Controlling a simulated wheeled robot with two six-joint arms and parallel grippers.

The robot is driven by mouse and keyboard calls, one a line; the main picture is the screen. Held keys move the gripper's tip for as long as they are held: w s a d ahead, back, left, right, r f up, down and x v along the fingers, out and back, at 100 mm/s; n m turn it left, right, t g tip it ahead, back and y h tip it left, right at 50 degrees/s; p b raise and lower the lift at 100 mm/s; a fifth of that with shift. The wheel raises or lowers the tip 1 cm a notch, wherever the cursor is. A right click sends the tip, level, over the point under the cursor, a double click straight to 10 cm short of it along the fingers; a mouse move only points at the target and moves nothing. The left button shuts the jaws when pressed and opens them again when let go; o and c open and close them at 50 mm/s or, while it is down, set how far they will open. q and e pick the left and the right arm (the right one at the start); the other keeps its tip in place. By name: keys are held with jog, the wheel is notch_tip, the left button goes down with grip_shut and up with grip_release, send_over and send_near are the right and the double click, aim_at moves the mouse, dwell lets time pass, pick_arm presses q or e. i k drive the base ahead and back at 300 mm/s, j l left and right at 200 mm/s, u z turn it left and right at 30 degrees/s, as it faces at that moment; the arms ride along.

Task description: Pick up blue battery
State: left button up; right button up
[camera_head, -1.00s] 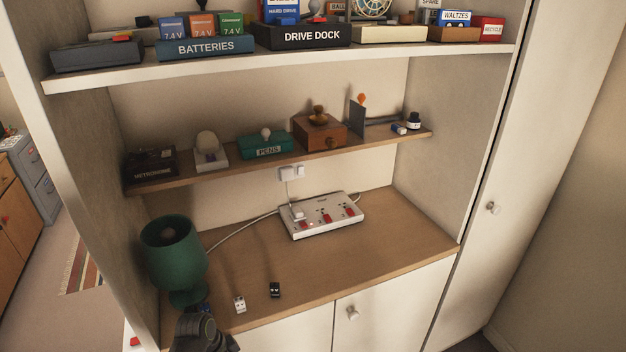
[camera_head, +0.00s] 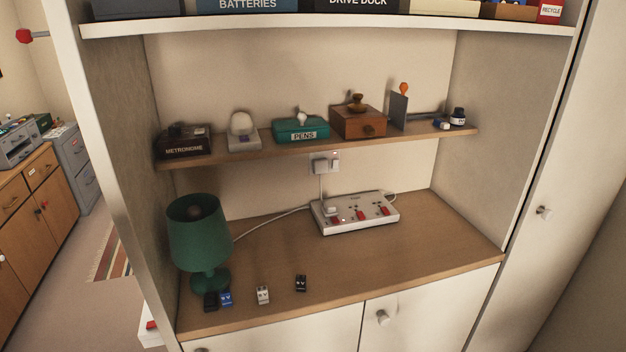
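The front of the blue-grey BATTERIES tray (camera_head: 247,6) shows at the top edge of the head view, on the upper shelf. Its contents are cut off, so the blue battery labelled 7.4 V, seen a second ago, is out of view. A small blue item (camera_head: 226,298) lies on the desk in front of the green lamp; I cannot tell exactly what it is. Neither of my grippers is in view.
The desk holds a green lamp (camera_head: 200,240), small white (camera_head: 263,294) and black (camera_head: 301,284) items, and a power strip (camera_head: 355,212). The middle shelf (camera_head: 240,157) carries several objects. The desk's front right is clear. The upper shelf edge (camera_head: 330,23) juts out above.

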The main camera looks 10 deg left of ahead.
aim_at(226, 296)
jog(key=j+u, duration=0.25)
jog(key=j, duration=0.15)
jog(key=i+j+u, duration=0.1)
jog(key=j+u, duration=0.15)
jog(key=j, duration=0.15)
jog(key=j+u, duration=0.25)
jog(key=j, duration=0.15)
jog(key=i, duration=0.05)
